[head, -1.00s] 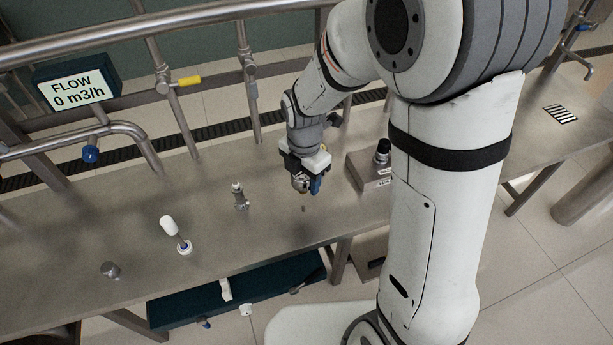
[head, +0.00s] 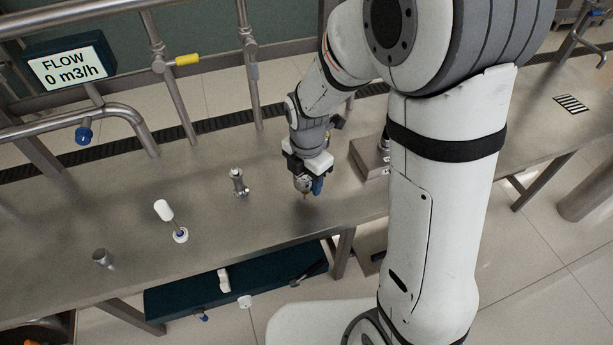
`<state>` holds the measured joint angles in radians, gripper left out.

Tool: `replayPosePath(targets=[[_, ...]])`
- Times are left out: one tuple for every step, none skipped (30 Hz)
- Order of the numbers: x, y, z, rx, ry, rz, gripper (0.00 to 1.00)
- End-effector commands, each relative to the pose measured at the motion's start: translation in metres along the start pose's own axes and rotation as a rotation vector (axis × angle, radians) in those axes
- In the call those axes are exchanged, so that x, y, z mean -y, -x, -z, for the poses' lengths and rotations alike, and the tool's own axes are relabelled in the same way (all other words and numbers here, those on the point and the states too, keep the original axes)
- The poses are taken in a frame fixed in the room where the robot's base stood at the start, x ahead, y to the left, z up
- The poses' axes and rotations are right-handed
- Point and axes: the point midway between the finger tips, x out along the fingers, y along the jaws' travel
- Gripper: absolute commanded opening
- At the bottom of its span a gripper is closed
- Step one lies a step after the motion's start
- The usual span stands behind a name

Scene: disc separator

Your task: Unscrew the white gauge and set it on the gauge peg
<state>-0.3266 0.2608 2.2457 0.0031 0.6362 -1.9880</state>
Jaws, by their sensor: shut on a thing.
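My gripper (head: 309,183) points down, low over the middle of the steel table. The brass end is at or just above the tabletop, where a small peg stood in view in the earlier frame. That gauge peg is now hidden or merged with the brass end, and I cannot tell whether they touch.
A metal fitting (head: 239,183) stands left of my gripper. Further left are a white-topped upright item (head: 165,211) and a short metal cylinder (head: 103,258). A metal box (head: 368,158) stands to the right, partly behind my arm. Pipes and a flow display (head: 68,72) line the back.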

Motion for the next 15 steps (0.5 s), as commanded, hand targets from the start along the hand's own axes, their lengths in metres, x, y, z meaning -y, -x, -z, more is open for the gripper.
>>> replayPosePath(targets=[[-0.0001, 0.0004, -0.0001, 0.000, 0.000, 0.000, 0.12], [-0.0001, 0.0004, -0.0001, 0.000, 0.000, 0.000, 0.12], [-0.0001, 0.0004, -0.0001, 0.000, 0.000, 0.000, 0.12], [-0.0001, 0.0004, -0.0001, 0.000, 0.000, 0.000, 0.12], [-0.0001, 0.0004, -0.0001, 0.000, 0.000, 0.000, 0.12], [-0.0001, 0.0004, -0.0001, 0.000, 0.000, 0.000, 0.12], [-0.0001, 0.0004, -0.0001, 0.000, 0.000, 0.000, 0.12], [-0.0001, 0.0003, -0.0001, 0.000, 0.000, 0.000, 0.12], [-0.0001, 0.0001, -0.0001, 0.000, 0.000, 0.000, 0.12], [-0.0001, -0.0002, -0.0001, 0.000, 0.000, 0.000, 0.12], [-0.0001, -0.0007, -0.0001, 0.000, 0.000, 0.000, 0.12], [-0.0001, -0.0014, -0.0001, 0.000, 0.000, 0.000, 0.12], [-0.0001, -0.0020, -0.0001, 0.000, 0.000, 0.000, 0.12], [-0.0001, -0.0028, -0.0001, 0.000, 0.000, 0.000, 0.12], [-0.0001, -0.0038, -0.0001, 0.000, 0.000, 0.000, 0.12]])
